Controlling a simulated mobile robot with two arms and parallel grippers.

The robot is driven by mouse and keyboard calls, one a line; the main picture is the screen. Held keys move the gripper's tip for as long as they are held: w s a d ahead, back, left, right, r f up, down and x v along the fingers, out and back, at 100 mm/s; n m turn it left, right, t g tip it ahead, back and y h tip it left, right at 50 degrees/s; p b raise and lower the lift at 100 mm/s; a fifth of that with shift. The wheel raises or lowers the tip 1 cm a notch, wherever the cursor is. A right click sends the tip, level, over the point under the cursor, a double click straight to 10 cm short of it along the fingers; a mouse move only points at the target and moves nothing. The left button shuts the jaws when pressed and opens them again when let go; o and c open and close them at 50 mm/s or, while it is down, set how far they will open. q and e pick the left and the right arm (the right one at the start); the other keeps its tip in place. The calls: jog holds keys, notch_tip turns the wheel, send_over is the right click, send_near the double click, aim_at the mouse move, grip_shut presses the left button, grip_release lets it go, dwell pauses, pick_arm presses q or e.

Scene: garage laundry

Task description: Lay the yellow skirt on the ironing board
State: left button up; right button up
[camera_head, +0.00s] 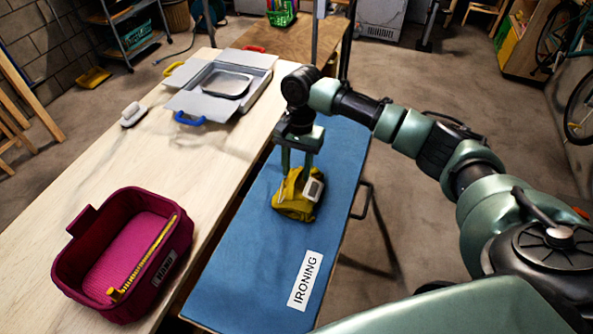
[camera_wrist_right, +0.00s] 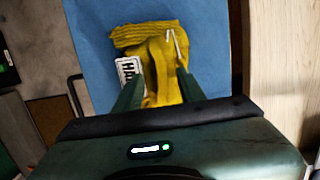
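The yellow skirt (camera_head: 293,205) lies bunched in a small heap on the blue ironing board (camera_head: 245,270). A white tag (camera_head: 314,188) sits at its side; the tag's dark letters are partly hidden in the right wrist view. My right gripper (camera_head: 296,170) points straight down at the skirt, its fingertips at the heap. In the wrist view its two fingers stand apart, with yellow cloth (camera_wrist_right: 160,60) between and beyond them. Whether both fingers touch the cloth is hard to tell. My left gripper is not in view.
A magenta basket (camera_head: 70,275) with a yellow strip across it stands on the pale wooden table (camera_head: 150,170) to the left. An open grey case (camera_head: 222,85) and a white iron-like object (camera_head: 132,114) are farther back. The board's near end is clear except for an "IRONING" label (camera_head: 305,280).

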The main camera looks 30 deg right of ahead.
notch_tip(320, 180, up, 11)
jog(key=w+d+b, duration=0.1)
jog(key=b, duration=0.1)
